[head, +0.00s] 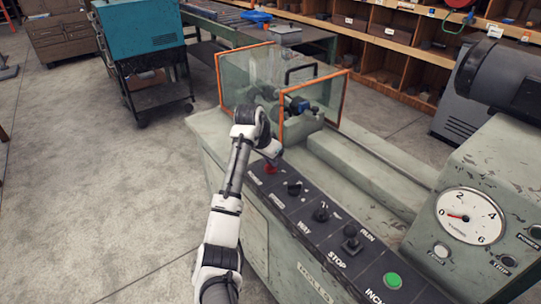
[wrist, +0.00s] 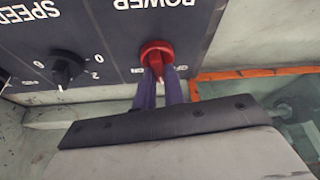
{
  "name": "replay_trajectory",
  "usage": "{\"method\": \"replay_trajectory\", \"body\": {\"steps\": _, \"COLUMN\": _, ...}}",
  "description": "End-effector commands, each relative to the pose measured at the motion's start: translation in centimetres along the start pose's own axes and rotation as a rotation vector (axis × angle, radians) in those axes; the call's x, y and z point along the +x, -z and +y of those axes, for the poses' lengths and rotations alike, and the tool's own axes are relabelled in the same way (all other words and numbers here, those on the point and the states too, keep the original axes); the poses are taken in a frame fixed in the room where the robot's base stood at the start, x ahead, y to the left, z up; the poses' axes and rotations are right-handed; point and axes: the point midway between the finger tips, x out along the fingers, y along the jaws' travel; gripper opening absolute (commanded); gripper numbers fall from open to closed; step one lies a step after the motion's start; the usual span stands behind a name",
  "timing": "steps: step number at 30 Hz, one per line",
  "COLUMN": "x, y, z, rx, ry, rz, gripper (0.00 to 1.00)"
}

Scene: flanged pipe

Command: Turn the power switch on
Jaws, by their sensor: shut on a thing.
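The power switch (wrist: 157,52) is a red rotary knob on the dark control panel, under the upside-down POWER label in the wrist view. Small ON and OFF marks sit to its left and right there. Its narrow grip points down between my fingers, and its exact angle is hard to tell. My gripper (wrist: 159,84) is shut on the knob's grip, one dark finger on each side. In the head view the red switch (head: 270,169) shows at the panel's far end, with my wrist just above it.
A black speed knob (wrist: 66,70) sits beside the switch. Farther along the panel (head: 310,222) are more knobs, a lever (head: 351,240) and a green button (head: 392,280). An orange-framed clear guard (head: 315,95) stands close behind my wrist. Open floor lies to the left.

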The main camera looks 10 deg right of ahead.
Motion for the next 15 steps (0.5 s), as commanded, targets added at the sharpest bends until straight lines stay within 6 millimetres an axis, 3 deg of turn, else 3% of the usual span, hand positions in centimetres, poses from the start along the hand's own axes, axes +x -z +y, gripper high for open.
{"method": "replay_trajectory", "body": {"steps": 15, "x": -0.14, "y": 0.22, "z": -0.05, "rx": 0.454, "ry": -0.187, "rz": 0.004, "gripper": 0.0}}
